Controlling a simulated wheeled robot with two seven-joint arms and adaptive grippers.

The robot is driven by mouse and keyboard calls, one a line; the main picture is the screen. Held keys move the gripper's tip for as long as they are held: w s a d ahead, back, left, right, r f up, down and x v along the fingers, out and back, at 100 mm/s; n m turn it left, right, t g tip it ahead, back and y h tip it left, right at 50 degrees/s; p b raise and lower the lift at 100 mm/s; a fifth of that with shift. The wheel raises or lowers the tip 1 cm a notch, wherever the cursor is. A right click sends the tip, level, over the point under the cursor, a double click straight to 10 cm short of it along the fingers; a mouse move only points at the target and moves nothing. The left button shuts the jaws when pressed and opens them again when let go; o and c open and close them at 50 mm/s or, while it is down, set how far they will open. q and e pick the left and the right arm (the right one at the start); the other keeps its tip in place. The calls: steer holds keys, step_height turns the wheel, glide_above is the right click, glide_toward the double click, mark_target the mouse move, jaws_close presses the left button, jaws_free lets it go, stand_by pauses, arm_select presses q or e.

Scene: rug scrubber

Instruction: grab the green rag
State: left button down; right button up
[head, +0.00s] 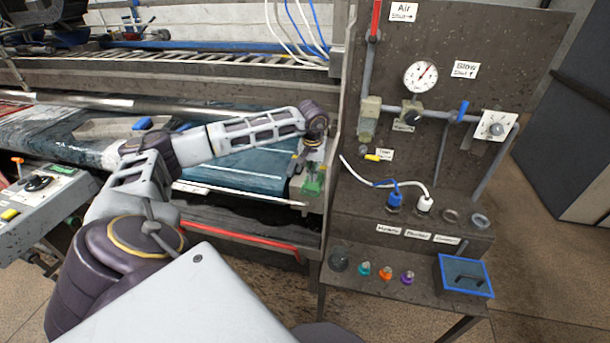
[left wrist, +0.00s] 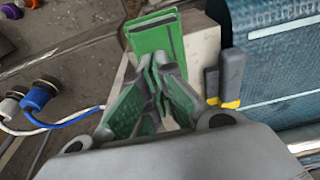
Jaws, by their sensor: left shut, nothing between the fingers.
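The green rag (head: 313,186) lies on the corner of the machine frame, beside the left edge of the grey panel. In the left wrist view the rag (left wrist: 153,37) shows as a folded green piece just past my fingertips. My left gripper (head: 311,163) points down at it from above. In the left wrist view my left gripper (left wrist: 158,66) is shut with nothing between its fingers, its tips at the rag's near edge. More green shows around the fingers; I cannot tell whether it is rag. My right gripper is in neither view.
Dark handles with yellow ends (left wrist: 228,78) stand close beside the rag. The wet blue rug (head: 245,167) lies on the machine. The panel (head: 450,40) with gauge and hoses rises to the right. A red bar (head: 240,236) runs along the machine's front.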

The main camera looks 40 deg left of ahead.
mark_target(309, 191)
arm_select(q)
steer(key=shift+s+f, duration=0.25)
steer(key=shift+s, duration=0.2)
steer(key=shift+s+d, duration=0.15)
steer(key=shift+s, duration=0.15)
steer(key=shift+s+d+r, duration=0.15)
steer(key=shift+s+d, duration=0.65)
steer(key=shift+s, duration=0.2)
steer(key=shift+s+d+b, duration=0.25)
steer(key=shift+s+b, duration=0.1)
steer(key=shift+s, duration=0.35)
steer(key=s+d, duration=0.3)
steer(key=s, duration=0.2)
steer(key=shift+s+b, duration=0.2)
steer(key=shift+b, duration=0.15)
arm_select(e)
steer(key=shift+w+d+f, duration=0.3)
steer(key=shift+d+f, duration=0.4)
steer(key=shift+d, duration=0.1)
arm_select(q)
steer(key=shift+d, duration=0.1)
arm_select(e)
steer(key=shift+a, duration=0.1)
